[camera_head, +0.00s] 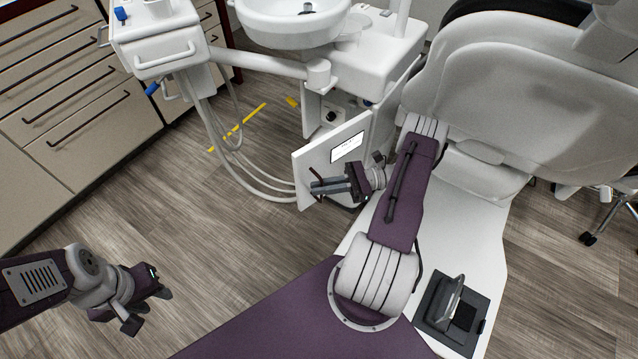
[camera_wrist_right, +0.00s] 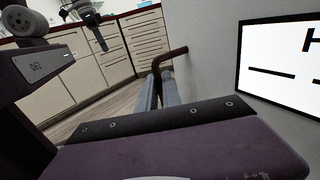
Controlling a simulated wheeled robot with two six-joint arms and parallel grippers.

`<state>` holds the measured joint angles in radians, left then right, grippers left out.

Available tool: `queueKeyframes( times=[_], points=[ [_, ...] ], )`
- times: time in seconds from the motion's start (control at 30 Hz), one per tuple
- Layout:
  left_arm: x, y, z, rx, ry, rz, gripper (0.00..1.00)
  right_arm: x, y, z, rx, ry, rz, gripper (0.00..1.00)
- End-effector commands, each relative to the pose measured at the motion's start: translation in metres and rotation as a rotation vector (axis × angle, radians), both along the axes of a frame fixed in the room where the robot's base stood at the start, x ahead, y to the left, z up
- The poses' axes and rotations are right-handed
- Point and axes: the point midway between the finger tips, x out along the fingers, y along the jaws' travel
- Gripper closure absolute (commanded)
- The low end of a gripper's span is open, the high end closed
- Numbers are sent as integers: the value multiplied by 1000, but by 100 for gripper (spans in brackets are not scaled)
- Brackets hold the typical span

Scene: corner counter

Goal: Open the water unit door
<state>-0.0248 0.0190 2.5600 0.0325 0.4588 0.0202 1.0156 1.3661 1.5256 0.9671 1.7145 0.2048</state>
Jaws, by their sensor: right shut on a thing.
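The water unit door (camera_head: 302,169) is a white panel with a white label in a black frame (camera_head: 347,148). It stands swung out from the white dental unit, and part of the inside (camera_head: 331,117) shows behind it. My right gripper (camera_head: 314,188) is at the door's outer face, shut on the dark door handle (camera_head: 311,172). In the right wrist view the bent brown handle (camera_wrist_right: 170,59) sits at the fingertips (camera_wrist_right: 160,85), beside the label (camera_wrist_right: 285,62). My left gripper (camera_head: 150,309) is open and empty over the floor at lower left.
Hoses (camera_head: 228,150) hang left of the door from the instrument tray (camera_head: 158,40). A basin (camera_head: 298,22) is above the unit. The dental chair (camera_head: 510,80) stands at right and drawer cabinets (camera_head: 80,90) at left. Bare floor (camera_head: 200,235) lies left of the door.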

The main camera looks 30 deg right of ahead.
Motion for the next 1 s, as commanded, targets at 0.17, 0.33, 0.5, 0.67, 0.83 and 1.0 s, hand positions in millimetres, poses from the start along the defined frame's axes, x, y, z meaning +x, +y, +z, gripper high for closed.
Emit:
queueKeyframes(
  times=[0.17,0.33,0.5,0.67,0.83,1.0],
  points=[
    [0,0,0,0,0,0,64,0,0,0,0,0,0,100],
    [0,0,0,0,0,0,64,0,0,0,0,0,0,80],
    [0,0,0,0,0,0,64,0,0,0,0,0,0,70],
    [0,0,0,0,0,0,64,0,0,0,0,0,0,70],
    [0,0,3,0,0,0,64,-7,-17,0,0,-1,-3,70],
    [0,0,4,0,0,0,64,-20,-50,-1,-3,-1,-4,70]
  ],
)
